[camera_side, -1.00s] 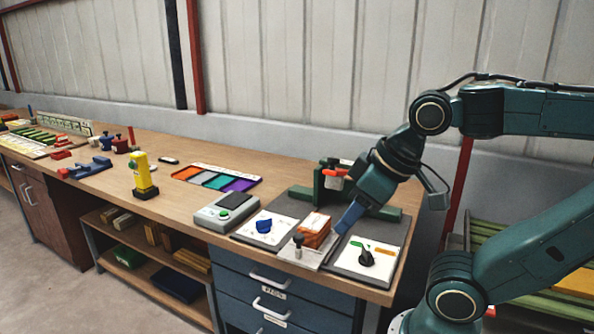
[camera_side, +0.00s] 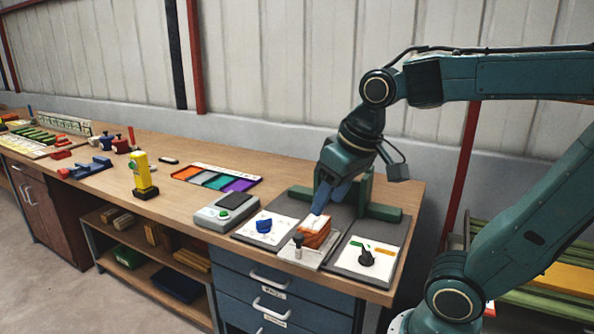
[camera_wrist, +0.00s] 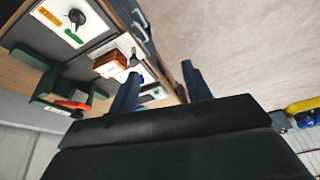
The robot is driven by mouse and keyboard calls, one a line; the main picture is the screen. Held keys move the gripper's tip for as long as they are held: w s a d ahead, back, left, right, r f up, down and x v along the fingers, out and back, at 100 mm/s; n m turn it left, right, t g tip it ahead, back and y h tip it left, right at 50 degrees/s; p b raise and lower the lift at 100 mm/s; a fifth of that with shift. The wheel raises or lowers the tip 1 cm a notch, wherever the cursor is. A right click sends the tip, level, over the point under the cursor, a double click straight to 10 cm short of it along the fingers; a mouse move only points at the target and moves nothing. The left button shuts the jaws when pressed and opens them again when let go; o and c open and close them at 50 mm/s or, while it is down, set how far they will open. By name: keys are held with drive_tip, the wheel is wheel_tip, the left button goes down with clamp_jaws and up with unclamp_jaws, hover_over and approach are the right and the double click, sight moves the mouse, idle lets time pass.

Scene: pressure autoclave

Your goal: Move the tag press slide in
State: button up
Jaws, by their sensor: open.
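The tag press appears to be the dark green frame (camera_side: 380,211) at the back of the grey bench plate; it also shows in the wrist view (camera_wrist: 48,104) with a red-orange part (camera_wrist: 73,105). In front of it lies a white plate, apparently the slide (camera_side: 307,262), with a small dark upright knob (camera_side: 298,242) at its front and a ribbed orange-brown block (camera_side: 318,230) on it. In the wrist view the block (camera_wrist: 110,61) lies left of my fingers. My gripper (camera_side: 320,205) is open and empty, near the back of the block; contact is unclear.
A white panel with a blue knob (camera_side: 264,226) is left of the slide, and one with a black knob (camera_side: 366,257) is right. A grey scale-like device (camera_side: 226,211), colored tray (camera_side: 216,179) and yellow post (camera_side: 142,176) stand farther left.

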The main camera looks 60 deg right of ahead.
drive_tip(key=w+d+f+m+g, duration=0.1)
drive_tip(key=w+d+m+g, duration=0.15)
drive_tip(key=w+d, duration=0.35)
drive_tip(key=m+g, duration=0.2)
drive_tip(key=m, duration=0.2)
hover_over(299, 235)
wheel_tip(299, 235, down, 4)
drive_tip(key=shift+a+f, duration=0.1)
wheel_tip(299, 235, down, 14)
drive_tip(key=shift+r, duration=0.15)
idle(0.4)
clamp_jaws()
